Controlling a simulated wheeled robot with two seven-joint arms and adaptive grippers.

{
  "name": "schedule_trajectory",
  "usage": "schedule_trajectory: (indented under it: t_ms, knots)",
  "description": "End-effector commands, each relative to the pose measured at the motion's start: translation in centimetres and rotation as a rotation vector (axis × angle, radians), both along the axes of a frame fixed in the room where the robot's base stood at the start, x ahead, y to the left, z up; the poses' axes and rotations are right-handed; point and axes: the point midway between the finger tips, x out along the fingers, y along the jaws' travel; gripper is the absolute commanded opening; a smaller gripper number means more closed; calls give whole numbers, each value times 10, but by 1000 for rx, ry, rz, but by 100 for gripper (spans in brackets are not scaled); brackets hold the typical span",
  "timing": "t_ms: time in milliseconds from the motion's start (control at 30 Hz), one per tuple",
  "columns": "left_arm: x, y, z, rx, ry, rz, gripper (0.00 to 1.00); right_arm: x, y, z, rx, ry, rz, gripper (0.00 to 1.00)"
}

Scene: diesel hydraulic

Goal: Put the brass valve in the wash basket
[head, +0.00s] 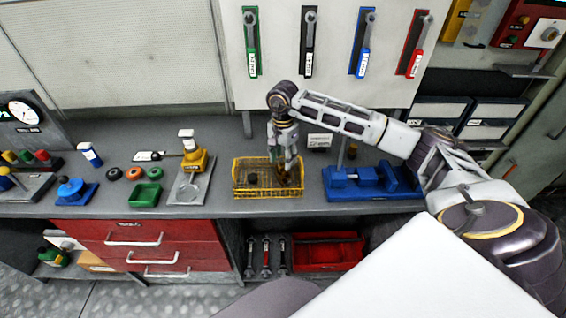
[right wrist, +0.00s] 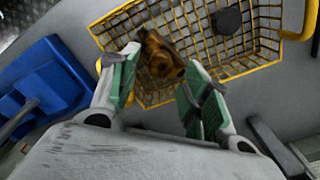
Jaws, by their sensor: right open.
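The wash basket (head: 254,191) is a yellow wire basket on the grey workbench; it also shows in the right wrist view (right wrist: 195,38). The brass valve (right wrist: 160,54) is in the basket, near one corner, in the right wrist view. My right gripper (head: 287,168) is over the right part of the basket and points down. Its two green-padded fingers (right wrist: 158,82) are apart, with the valve just beyond them and not gripped. A dark round object (right wrist: 227,21) also lies in the basket. My left gripper is in neither view.
A blue vise (head: 370,182) stands just right of the basket. Left of it are a yellow device on a grey plate (head: 190,185) and a green tray (head: 146,194). Wrenches hang on the panel (head: 335,70) behind. The front bench edge is clear.

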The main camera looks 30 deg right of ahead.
Motion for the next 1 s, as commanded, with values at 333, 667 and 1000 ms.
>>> schedule_trajectory:
  t_ms: [333, 667, 1000]
  knots:
    - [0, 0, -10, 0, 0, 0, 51, 1, 0, 47, 0, -4, -1, 47]
    - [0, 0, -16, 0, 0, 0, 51, 1, 0, 85, 2, -3, -1, 47]
    - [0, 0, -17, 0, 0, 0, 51, 0, 0, 97, 1, -1, -1, 47]
